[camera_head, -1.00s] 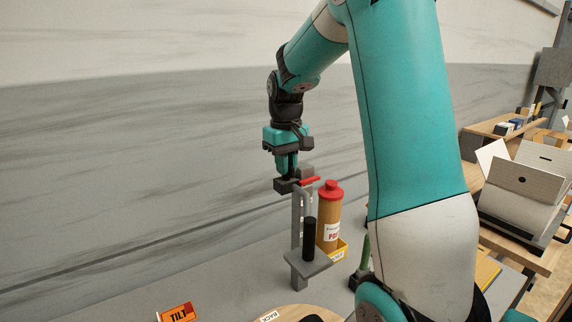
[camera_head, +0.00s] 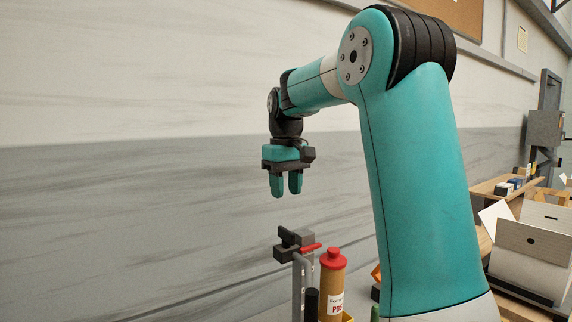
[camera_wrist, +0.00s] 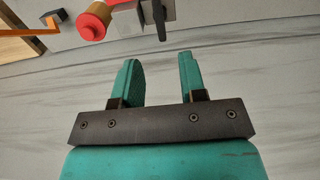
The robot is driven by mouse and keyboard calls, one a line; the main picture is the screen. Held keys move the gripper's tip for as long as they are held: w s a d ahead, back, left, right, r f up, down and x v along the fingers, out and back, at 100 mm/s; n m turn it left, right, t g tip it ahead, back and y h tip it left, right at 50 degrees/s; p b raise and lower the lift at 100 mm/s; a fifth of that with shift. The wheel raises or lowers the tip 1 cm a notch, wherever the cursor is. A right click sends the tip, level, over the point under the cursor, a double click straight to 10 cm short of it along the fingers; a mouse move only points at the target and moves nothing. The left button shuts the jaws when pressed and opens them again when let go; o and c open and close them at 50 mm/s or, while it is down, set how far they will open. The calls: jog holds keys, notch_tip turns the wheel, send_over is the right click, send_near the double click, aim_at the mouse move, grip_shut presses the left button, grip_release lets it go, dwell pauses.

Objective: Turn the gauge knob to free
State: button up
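A grey gauge post (camera_head: 300,285) stands upright with a grey block on top. A dark knob (camera_head: 285,241) sits at the left of that block, and a red pointer-like bar (camera_head: 310,248) sticks out to the right. My gripper (camera_head: 286,192) hangs above the knob, fingers down, clearly apart from it. Its fingers are open with nothing between them. In the wrist view the dark knob (camera_wrist: 160,20) shows at the top edge, beyond the open fingertips (camera_wrist: 159,65). I cannot read any marking for free.
An orange bottle (camera_head: 333,290) with a red cap stands just right of the post; its cap (camera_wrist: 92,24) also shows in the wrist view. A bench with boxes (camera_head: 530,262) is at the far right. The space left of the post looks clear.

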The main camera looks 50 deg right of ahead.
notch_tip(320, 180, up, 7)
dwell(0.3)
dwell(0.4)
jog(key=s+a+f+n+y+b, duration=0.1)
jog(key=s+a+f+n+b, duration=0.15)
jog(key=a+f, duration=0.6)
jog(key=s+a+f+n+b, duration=0.2)
jog(key=a+f+n, duration=0.3)
jog(key=a, duration=0.7)
jog(key=s+a+f+n+y+b, duration=0.2)
jog(key=s+a+f+y, duration=0.1)
jog(key=s+a+f, duration=0.9)
jog(key=s+a, duration=0.1)
jog(key=s, duration=0.2)
